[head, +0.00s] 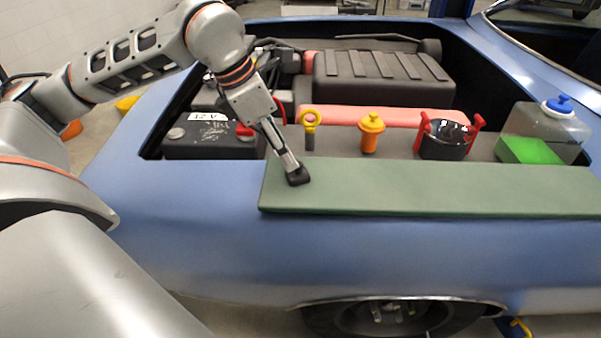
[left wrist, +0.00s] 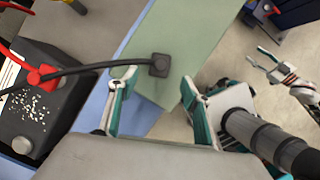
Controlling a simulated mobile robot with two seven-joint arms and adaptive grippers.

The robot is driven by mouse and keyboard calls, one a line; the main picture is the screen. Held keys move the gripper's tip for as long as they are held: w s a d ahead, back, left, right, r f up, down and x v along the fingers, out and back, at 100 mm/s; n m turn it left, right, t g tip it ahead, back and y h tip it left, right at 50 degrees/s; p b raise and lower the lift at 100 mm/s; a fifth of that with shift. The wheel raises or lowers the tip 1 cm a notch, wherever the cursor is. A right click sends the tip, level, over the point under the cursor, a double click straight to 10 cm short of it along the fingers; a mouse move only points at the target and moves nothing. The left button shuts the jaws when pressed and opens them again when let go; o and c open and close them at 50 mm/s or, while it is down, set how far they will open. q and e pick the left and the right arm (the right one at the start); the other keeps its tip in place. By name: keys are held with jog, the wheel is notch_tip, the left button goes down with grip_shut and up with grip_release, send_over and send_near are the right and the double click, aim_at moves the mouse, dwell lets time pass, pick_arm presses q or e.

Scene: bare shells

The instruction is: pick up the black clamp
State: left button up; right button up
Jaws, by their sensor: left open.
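The black clamp (left wrist: 158,65) is a small dark square block at the end of a black cable. It lies on the green mat on the blue fender, and in the head view it shows as a dark block (head: 298,176) near the mat's left end. My left gripper (head: 290,160) points down at it there. In the left wrist view my left gripper (left wrist: 155,88) is open and empty, and the clamp is beyond and between its fingertips. My right gripper (left wrist: 256,55) shows at the right of the wrist view over the floor, its fingers apart.
The battery (head: 210,138) with a red clamp (left wrist: 42,74) stands left in the engine bay. A yellow-ringed dipstick (head: 310,128), an orange cap (head: 370,132), a black-and-red pot (head: 445,140) and a fluid tank (head: 548,130) stand behind the mat (head: 430,188). The mat's right part is clear.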

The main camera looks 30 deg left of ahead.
aim_at(298, 172)
pick_arm(q)
jog(key=x, duration=0.7)
jog(key=shift+w+d+b, duration=0.2)
jog(key=shift+w+b, duration=0.15)
jog(key=c, duration=1.3)
jog(key=shift+r, duration=0.2)
